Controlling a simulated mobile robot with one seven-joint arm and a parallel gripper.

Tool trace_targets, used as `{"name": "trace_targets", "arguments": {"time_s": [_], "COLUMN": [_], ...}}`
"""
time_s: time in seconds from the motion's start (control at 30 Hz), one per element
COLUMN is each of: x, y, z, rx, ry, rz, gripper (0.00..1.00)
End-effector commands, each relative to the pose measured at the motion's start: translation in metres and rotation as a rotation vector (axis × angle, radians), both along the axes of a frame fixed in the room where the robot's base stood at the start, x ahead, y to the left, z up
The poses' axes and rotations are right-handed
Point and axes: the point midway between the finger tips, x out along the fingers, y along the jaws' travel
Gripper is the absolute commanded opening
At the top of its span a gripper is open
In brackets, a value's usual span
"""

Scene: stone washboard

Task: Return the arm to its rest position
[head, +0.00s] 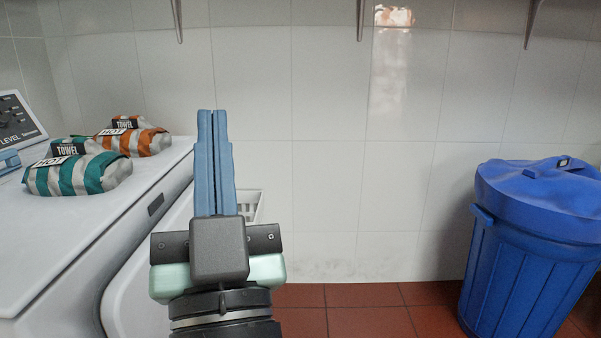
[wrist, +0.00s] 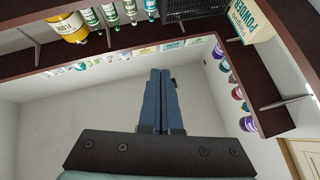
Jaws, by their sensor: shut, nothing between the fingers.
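My gripper (head: 213,116) is in the middle left of the head view, its blue fingers pointing up and pressed together. It is shut and empty, in front of the white tiled wall. In the wrist view my gripper (wrist: 161,72) also shows shut, with nothing between the fingers and shelves beyond them. My arm behind the wrist is mostly out of view.
A teal-striped towel (head: 78,174) and an orange-striped towel (head: 140,140) lie on a white machine (head: 60,235) at left. A blue lidded bin (head: 535,245) stands at right. Dark shelves (wrist: 90,55) hold bottles and a powder box (wrist: 243,22). Red floor between is clear.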

Motion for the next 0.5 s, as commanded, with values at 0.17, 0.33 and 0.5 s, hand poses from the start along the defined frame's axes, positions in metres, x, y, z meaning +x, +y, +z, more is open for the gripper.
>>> {"name": "trace_targets", "arguments": {"time_s": [0.17,0.33,0.5], "x": [-0.035,-0.053,-0.052], "y": [-0.055,-0.082,-0.081], "z": [0.074,0.125,0.163], "rx": [-0.054,-0.059,-0.060], "ry": [-0.112,-0.140,-0.138], "rz": [-0.224,-0.333,-0.328], "gripper": [0.00,0.00,0.00]}}
